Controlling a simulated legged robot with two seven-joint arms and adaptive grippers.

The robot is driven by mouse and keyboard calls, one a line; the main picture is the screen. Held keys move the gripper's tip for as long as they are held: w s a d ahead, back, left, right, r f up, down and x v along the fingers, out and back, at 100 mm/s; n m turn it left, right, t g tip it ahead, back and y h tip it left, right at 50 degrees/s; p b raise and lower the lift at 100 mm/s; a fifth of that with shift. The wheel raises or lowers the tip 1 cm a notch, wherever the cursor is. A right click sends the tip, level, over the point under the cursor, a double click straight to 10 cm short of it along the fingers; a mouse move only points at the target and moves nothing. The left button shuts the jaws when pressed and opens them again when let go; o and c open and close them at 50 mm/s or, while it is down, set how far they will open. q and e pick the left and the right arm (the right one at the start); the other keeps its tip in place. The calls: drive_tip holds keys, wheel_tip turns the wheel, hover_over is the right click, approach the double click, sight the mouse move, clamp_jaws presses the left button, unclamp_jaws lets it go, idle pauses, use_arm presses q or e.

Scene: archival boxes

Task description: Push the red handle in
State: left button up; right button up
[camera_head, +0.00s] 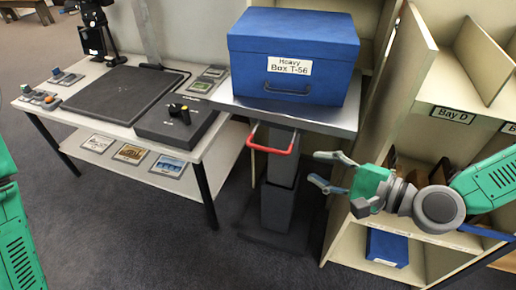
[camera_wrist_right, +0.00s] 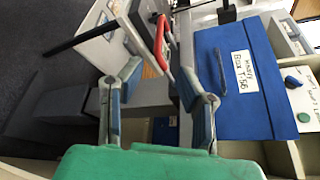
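The red handle (camera_head: 272,150) is a U-shaped bar that sticks out from the front of the grey lift stand (camera_head: 330,122), just under its top. My right gripper (camera_head: 323,171) is to the right of the handle, apart from it, with its two fingers spread and pointing toward it. In the right wrist view the red handle (camera_wrist_right: 159,44) appears beyond the gap between the open fingers of the right gripper (camera_wrist_right: 160,82). Nothing is between the fingers. My left gripper is out of view; only green parts of mine show at the left edge.
A blue box (camera_head: 290,55) labelled "Heavy Box T-56" rests on the stand's top. A white table (camera_head: 50,112) with a black pad and devices stands to the left. Shelving (camera_head: 425,65) marked "Bay D" stands close on the right. Dark carpet is clear in front.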

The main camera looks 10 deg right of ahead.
sight(272, 151)
drive_tip(key=b+x, duration=0.4)
drive_tip(key=x, duration=0.8)
drive_tip(key=shift+a+f+b, duration=0.1)
drive_tip(key=shift+a+b, duration=0.1)
drive_tip(key=shift+b, duration=0.15)
drive_tip(key=shift+x, duration=0.8)
clamp_jaws()
